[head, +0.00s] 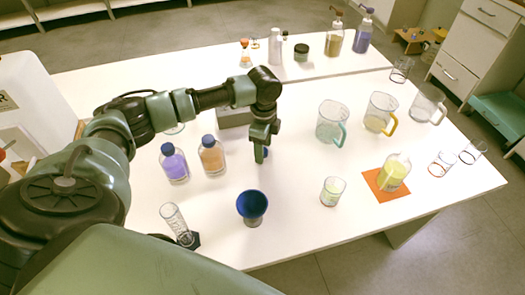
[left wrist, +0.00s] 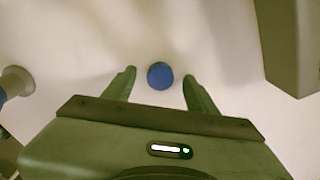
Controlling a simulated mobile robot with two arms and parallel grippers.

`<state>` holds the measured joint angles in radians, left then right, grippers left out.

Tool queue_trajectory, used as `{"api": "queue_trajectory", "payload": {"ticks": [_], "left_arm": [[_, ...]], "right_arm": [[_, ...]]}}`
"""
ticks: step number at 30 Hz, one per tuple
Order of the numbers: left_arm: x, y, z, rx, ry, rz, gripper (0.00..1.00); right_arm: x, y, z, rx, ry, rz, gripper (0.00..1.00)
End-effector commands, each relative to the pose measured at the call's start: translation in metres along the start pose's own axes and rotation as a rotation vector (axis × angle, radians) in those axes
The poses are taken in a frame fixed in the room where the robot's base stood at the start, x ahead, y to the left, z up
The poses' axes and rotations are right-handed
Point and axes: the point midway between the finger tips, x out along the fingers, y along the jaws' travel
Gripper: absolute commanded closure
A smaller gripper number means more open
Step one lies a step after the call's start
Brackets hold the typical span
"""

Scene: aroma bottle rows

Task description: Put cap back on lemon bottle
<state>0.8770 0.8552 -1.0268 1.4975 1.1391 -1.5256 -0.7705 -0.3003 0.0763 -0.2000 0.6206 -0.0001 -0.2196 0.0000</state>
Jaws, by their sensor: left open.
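A round blue cap (left wrist: 160,76) lies on the white table, between the open fingers of my left gripper (left wrist: 159,75) in the left wrist view. In the head view the left gripper (head: 261,156) points down at the table, and a bit of the blue cap (head: 266,152) shows beside its fingers. I cannot tell whether the fingers touch it. A bottle of pale yellow liquid (head: 393,173), seemingly the lemon bottle, stands upright and uncapped on an orange mat (head: 376,187) at the right. My right gripper is not in view.
Purple (head: 174,165) and orange (head: 212,156) bottles with blue caps stand left of the gripper. A blue funnel (head: 252,206), a small beaker (head: 332,191) and jugs (head: 332,121) stand nearby. A grey box (head: 234,118) is behind the gripper.

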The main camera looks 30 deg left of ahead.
Motion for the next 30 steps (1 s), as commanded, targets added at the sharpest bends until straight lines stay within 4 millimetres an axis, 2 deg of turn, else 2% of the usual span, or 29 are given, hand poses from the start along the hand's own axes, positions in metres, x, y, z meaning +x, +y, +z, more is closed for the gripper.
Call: {"api": "queue_trajectory", "payload": {"ticks": [10, 11, 16, 17, 30], "left_arm": [[0.0013, -0.0002, 0.0000, 0.000, 0.000, 0.000, 0.43], [0.0013, -0.0002, 0.0000, 0.000, 0.000, 0.000, 0.48], [0.0011, -0.0003, -0.0001, 0.000, 0.000, -0.001, 0.96], [0.0011, -0.0003, 0.0000, 0.000, 0.000, -0.001, 1.00], [-0.0043, -0.0006, -0.0002, 0.000, 0.001, -0.001, 1.00]], "right_arm": [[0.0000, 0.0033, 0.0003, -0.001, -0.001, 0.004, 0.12], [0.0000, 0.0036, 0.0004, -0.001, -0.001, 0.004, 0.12], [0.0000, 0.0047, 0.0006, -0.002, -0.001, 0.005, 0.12], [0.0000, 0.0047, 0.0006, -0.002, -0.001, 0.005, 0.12], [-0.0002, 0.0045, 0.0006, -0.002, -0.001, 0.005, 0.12]]}}
